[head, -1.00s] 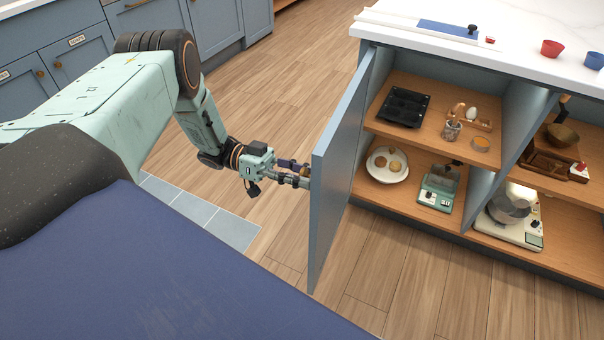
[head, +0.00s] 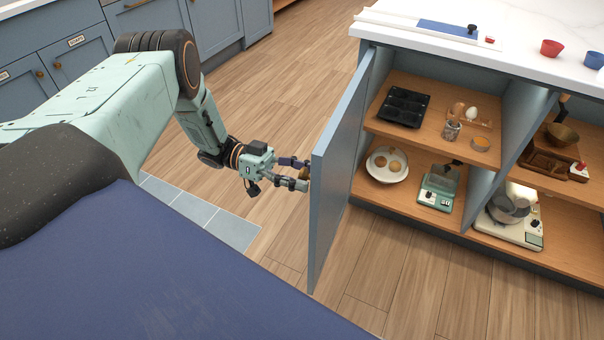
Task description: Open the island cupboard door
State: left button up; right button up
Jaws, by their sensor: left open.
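The island cupboard door (head: 338,175) is blue-grey and stands swung wide open, edge toward me, at the left end of the island. Its knob (head: 304,173) is brownish and partly hidden by the fingers on the door's left face. My left gripper (head: 303,174) is open, with its fingers around or beside the knob, close to the door; I cannot tell if they touch it. My right gripper is not in view.
The open cupboard shows a black muffin tin (head: 404,106), a plate with eggs (head: 387,165), a green scale (head: 438,188) and a mixer (head: 511,208) on wooden shelves (head: 405,142). The white countertop (head: 480,45) is above. Wooden floor (head: 270,110) is clear around the door.

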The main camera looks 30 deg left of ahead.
pick_arm(q)
jog(key=shift+a, duration=0.15)
jog(key=s+a, duration=0.2)
jog(key=a, duration=0.9)
jog(key=shift+s+a, duration=0.15)
jog(key=shift+a, duration=0.15)
